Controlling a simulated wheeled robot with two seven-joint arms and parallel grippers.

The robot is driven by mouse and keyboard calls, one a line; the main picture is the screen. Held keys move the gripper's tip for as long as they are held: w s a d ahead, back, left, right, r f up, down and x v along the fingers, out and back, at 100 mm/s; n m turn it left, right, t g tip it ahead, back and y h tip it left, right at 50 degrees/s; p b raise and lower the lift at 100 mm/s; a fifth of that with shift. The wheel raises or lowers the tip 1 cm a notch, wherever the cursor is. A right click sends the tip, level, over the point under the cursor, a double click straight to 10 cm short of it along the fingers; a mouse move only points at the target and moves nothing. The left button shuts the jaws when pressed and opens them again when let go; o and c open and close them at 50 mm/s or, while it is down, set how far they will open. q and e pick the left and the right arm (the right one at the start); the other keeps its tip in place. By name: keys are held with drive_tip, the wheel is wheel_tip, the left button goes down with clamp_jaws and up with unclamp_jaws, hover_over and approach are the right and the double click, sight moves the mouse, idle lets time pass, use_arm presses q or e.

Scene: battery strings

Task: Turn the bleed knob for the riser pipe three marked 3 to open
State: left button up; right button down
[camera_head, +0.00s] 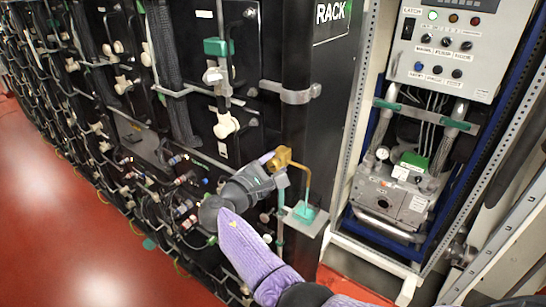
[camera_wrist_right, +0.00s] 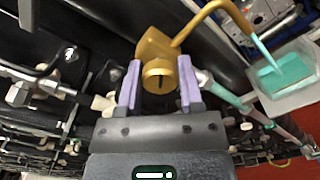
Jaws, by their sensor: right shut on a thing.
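A brass bleed valve (camera_head: 287,158) sits at the front of the black rack, and a thin brass tube curves down from it. In the right wrist view its round slotted brass knob (camera_wrist_right: 159,80) faces me. My right gripper (camera_head: 273,166) reaches in from the lower right. In the wrist view its two purple fingers (camera_wrist_right: 158,88) stand on either side of the knob, shut on it. The knob's label or the pipe's number cannot be read. My left gripper is not in view.
A small clear tray with teal in it (camera_head: 306,214) sits below the tube's end. Black rack cabinets with cables and pale fittings (camera_head: 226,125) fill the left. A grey control panel (camera_head: 450,45) stands right. Red floor (camera_head: 60,220) is open at lower left.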

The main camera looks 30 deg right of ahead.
drive_tip(key=n, duration=0.3)
drive_tip(key=shift+n+p, duration=0.3)
drive_tip(key=shift+p, duration=0.1)
drive_tip(key=n, duration=0.4)
drive_tip(key=shift+f, duration=0.1)
drive_tip(key=shift+n, duration=1.8)
drive_tip(key=shift+c, duration=1.3)
unclamp_jaws()
drive_tip(key=shift+a, duration=0.15)
